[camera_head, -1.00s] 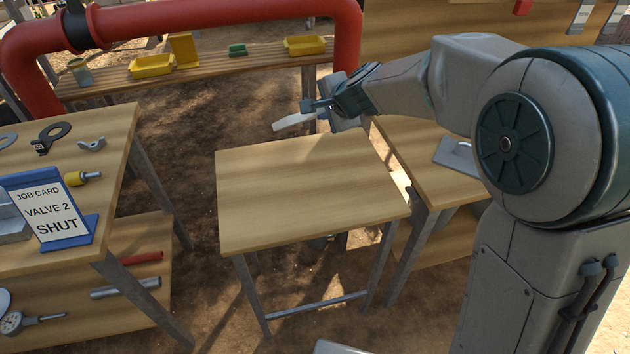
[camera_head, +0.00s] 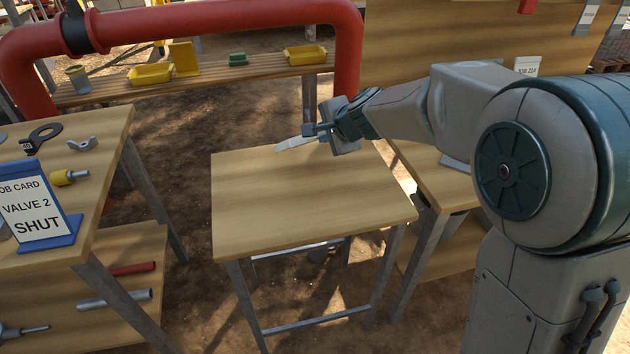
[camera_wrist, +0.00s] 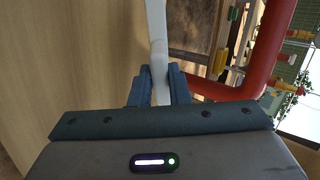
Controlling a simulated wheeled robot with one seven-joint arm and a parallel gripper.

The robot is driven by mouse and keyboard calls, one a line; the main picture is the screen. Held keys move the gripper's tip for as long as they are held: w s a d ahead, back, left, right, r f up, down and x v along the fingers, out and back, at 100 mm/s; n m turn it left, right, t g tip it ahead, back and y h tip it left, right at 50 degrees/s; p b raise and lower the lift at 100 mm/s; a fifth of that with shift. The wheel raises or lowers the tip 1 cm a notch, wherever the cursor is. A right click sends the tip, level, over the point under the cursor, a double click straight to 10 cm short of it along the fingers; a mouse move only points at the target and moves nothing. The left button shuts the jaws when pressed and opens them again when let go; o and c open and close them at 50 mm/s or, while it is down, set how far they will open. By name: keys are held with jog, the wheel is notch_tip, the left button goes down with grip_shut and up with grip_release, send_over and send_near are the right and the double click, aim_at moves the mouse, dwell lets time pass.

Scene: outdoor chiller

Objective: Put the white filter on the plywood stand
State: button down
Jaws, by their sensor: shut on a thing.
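The white filter (camera_head: 292,144) shows as a thin pale piece in my gripper (camera_head: 318,132). It sticks out to the left, at the far edge of the plywood stand (camera_head: 305,195). In the wrist view the filter (camera_wrist: 157,30) runs up from between the two dark fingers of my gripper (camera_wrist: 158,78), which are shut on it. A wooden surface fills the left of that view. The stand's top is bare. I cannot tell whether the filter touches the stand or hangs just above it.
A bench at the left holds a job card stand (camera_head: 40,212), a yellow-handled part (camera_head: 68,177) and metal parts. A red pipe (camera_head: 220,15) arches behind, over a shelf with yellow trays (camera_head: 151,73). Another bench (camera_head: 430,180) stands close at the right.

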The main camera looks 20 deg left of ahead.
jog(key=c, duration=1.3)
grip_release()
jog(key=shift+o, duration=0.2)
jog(key=shift+r, duration=0.1)
jog(key=p+v, duration=0.2)
jog(key=v, duration=0.6)
jog(key=shift+p, duration=0.3)
notch_tip(320, 180, up, 8)
jog(key=s+d+p, duration=0.1)
jog(key=p, duration=0.5)
jog(key=shift+s+d, duration=0.35)
